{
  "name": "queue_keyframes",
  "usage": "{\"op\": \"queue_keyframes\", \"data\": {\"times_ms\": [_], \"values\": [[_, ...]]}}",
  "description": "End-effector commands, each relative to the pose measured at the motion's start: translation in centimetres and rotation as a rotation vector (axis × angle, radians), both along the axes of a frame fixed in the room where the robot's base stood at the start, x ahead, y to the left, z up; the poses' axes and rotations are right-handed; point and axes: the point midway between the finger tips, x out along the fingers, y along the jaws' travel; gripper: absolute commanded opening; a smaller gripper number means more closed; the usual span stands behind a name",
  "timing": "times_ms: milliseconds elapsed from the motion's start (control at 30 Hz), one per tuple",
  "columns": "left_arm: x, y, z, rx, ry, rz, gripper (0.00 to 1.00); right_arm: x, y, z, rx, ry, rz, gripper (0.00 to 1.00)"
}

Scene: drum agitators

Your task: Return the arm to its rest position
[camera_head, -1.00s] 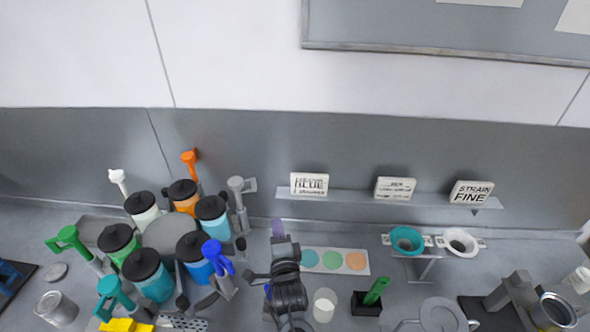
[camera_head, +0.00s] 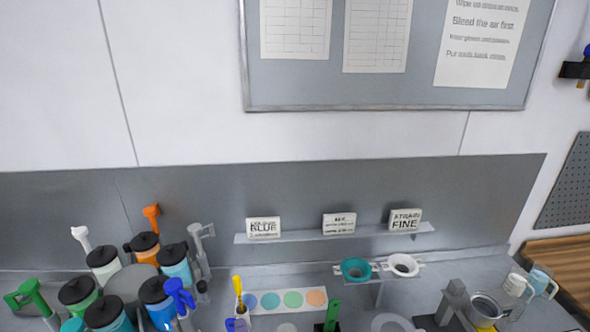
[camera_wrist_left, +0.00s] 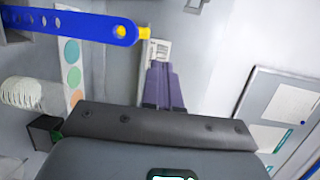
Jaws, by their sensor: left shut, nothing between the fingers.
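The rest of my left arm is below the head view's edge. My right gripper is in neither view.
A blue perforated bar (camera_wrist_left: 75,22) with a yellow tip crosses the wrist view's upper left. Lidded jars (camera_head: 103,262) crowd the left. A colour-dot card (camera_head: 287,301), a sign shelf (camera_head: 300,236) and funnels (camera_head: 356,269) stand behind. Air before the wall is clear.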

Motion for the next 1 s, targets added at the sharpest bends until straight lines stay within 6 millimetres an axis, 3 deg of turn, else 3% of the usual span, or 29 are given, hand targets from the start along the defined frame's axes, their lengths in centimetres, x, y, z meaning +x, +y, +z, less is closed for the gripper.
{"op": "queue_keyframes", "data": {"times_ms": [267, 400, 533, 633, 733, 900, 1000], "values": [[-6.1, 3.7, -6.6, -0.019, 0.140, 0.040, 0.00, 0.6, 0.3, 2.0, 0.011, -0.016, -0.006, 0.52], [-11.0, 6.1, -9.5, -0.092, 0.247, 0.030, 0.00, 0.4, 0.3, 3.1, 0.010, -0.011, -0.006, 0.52], [-17.1, 8.2, -11.0, -0.327, 0.377, 0.015, 0.00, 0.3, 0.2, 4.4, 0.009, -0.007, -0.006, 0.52], [-22.2, 9.1, -10.1, -0.583, 0.487, 0.031, 0.00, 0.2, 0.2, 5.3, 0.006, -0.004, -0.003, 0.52], [-26.4, 9.3, -7.7, -0.812, 0.592, 0.090, 0.00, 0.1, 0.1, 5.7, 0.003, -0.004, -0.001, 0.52], [-30.2, 9.1, -3.1, -1.062, 0.685, 0.254, 0.00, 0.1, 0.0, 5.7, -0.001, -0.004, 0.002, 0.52], [-31.8, 8.7, -1.7, -1.154, 0.716, 0.370, 0.00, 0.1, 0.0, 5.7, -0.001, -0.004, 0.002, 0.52]]}}
